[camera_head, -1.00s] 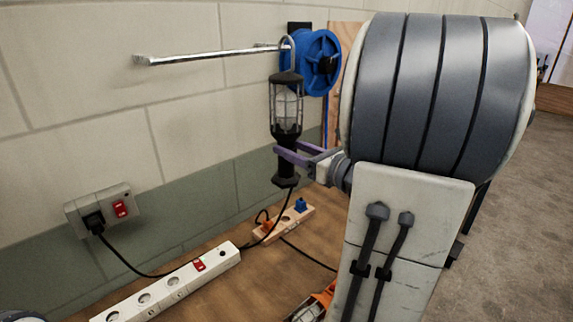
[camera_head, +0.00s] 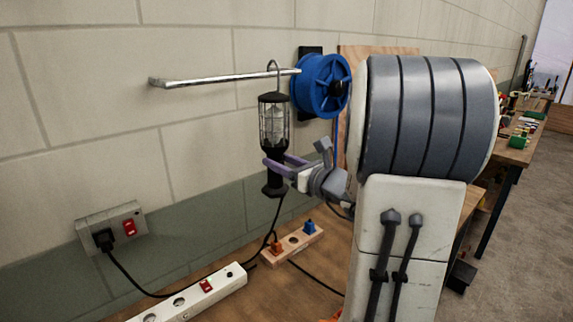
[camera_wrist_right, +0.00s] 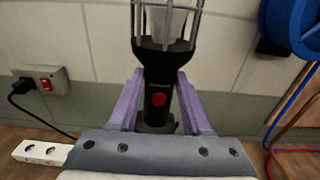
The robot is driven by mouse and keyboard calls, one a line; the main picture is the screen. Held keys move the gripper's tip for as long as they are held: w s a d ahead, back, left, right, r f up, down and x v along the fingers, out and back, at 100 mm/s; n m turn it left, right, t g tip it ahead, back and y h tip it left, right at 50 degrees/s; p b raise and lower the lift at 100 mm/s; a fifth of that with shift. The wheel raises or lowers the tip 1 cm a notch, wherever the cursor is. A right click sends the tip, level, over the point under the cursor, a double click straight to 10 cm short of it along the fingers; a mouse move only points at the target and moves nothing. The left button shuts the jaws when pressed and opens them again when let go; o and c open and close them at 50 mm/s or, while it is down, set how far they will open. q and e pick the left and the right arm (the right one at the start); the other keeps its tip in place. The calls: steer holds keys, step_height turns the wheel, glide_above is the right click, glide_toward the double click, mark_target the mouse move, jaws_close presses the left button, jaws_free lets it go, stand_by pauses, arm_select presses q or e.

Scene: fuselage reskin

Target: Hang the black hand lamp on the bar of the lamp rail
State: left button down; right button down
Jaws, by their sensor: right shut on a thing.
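The black hand lamp (camera_head: 273,125) hangs upright below the lamp rail's bar (camera_head: 225,78) in the head view, with its caged bulb above its handle. Its wire hook (camera_head: 272,64) reaches up to the bar and overlaps it; whether the hook bears on the bar cannot be told. My right gripper (camera_head: 272,166) is shut on the lamp's handle. My left gripper is not in view.
A blue cable reel (camera_head: 321,86) is on the wall just right of the hook. A wall socket with a red switch (camera_head: 129,227), a white power strip (camera_head: 215,287) and a wooden socket strip (camera_head: 293,243) are below. The bar's left end is clear.

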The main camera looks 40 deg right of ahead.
steer(key=shift+w+a+r+p, duration=0.1)
steer(key=shift+w+p, duration=0.1)
steer(key=shift+w, duration=0.95)
steer(key=shift+w+a+p, duration=0.1)
steer(key=shift+w+p, duration=0.05)
steer(key=shift+w, duration=1)
steer(key=shift+w+a+f+b, duration=0.1)
steer(key=shift+w+f+b, duration=0.4)
steer(key=shift+w, duration=0.5)
steer(key=shift+w+f+b, duration=0.25)
steer(key=shift+w+f, duration=0.45)
steer(key=shift+w, duration=0.25)
steer(key=shift+c, duration=1.3)
jaws_free()
steer(key=shift+s+f, duration=0.1)
steer(key=shift+f, duration=0.05)
